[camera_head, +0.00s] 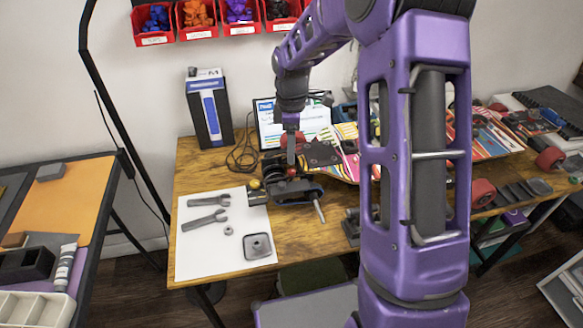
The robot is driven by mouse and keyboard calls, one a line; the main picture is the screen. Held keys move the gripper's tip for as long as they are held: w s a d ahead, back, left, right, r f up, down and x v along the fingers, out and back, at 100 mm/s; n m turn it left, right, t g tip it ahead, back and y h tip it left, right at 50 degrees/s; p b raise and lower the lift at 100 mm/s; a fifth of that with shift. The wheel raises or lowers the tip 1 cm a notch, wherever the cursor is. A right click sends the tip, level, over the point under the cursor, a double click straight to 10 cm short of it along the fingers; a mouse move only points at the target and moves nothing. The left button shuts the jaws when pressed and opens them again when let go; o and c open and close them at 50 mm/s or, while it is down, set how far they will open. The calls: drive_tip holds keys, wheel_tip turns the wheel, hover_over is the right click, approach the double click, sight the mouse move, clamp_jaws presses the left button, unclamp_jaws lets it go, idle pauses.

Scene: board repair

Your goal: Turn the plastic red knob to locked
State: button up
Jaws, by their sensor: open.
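A small red knob (292,172) shows on top of a dark clamp-like device (296,190) on the wooden table. A yellow part sits at the device's left side, and a metal rod sticks out at its front right. My gripper (291,158) points straight down just above the red knob, at the end of my purple arm. It is open, seen edge-on, with nothing visible between its fingers. I cannot tell whether the fingers touch the knob or are around it. The knob's turn position is too small to read.
A white sheet (208,262) with wrenches, a nut and a square metal part lies left of the device. A tablet (267,112), a blue-white box (209,106) and colourful boards crowd the back. Red bins (196,17) hang on the wall.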

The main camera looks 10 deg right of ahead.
sight(291, 171)
wheel_tip(291, 171, down, 7)
drive_tip(key=shift+f, duration=0.1)
idle(0.3)
clamp_jaws()
